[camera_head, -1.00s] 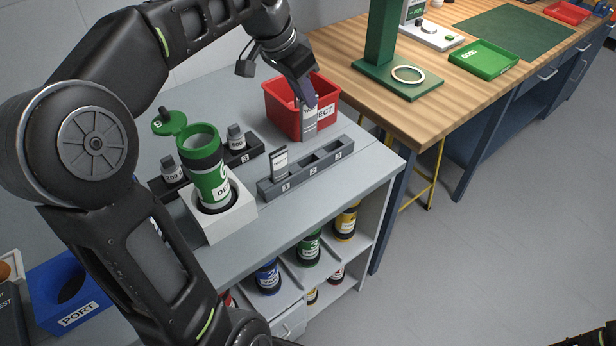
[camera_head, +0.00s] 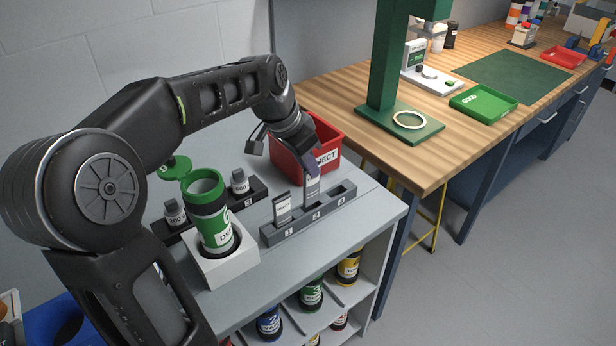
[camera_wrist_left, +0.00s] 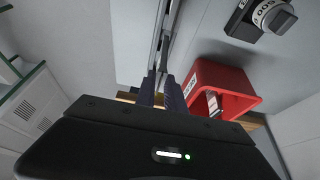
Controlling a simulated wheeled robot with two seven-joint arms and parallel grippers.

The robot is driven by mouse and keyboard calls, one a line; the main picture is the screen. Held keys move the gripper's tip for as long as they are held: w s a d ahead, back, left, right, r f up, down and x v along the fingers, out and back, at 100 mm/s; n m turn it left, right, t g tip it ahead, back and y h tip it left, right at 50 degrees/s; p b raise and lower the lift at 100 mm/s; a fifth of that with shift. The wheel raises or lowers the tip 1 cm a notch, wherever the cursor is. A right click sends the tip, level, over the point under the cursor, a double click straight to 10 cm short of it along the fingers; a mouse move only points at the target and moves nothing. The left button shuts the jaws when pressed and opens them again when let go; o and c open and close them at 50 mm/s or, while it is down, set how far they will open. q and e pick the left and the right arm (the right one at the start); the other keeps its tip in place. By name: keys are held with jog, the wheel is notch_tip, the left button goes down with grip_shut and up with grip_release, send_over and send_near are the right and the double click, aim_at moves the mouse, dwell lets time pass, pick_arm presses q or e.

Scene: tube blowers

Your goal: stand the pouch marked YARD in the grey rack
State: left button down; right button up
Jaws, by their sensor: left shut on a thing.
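The grey rack (camera_head: 327,214) stands near the front edge of the grey bench, with slots numbered 1, 2 and 3. My left gripper (camera_head: 313,170) is shut on the top of a thin grey-white pouch (camera_head: 312,188). The pouch is upright, with its lower end at the middle slot; I cannot tell how deep it sits. Its label is too small to read. In the left wrist view my left fingers (camera_wrist_left: 161,92) point at the rack, and the pouch is mostly hidden. Another pouch (camera_head: 282,207) stands in slot 1. Slot 3 looks empty. My right gripper is out of view.
A red bin (camera_head: 285,163) stands close behind the rack. A white block (camera_head: 226,266) holding a green canister (camera_head: 206,191) is left of it. A dark holder with small grey-capped bottles (camera_head: 240,182) is behind. The wooden bench (camera_head: 340,95) is at the right.

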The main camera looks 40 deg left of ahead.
pick_arm(q)
jog(key=shift+f, duration=1.85)
jog(key=shift+f, duration=0.2)
jog(key=c, duration=1.4)
grip_release()
jog(key=shift+c, duration=0.2)
jog(key=shift+r, duration=0.15)
jog(key=shift+r, duration=0.2)
jog(key=v, duration=1.1)
jog(key=shift+r, duration=0.4)
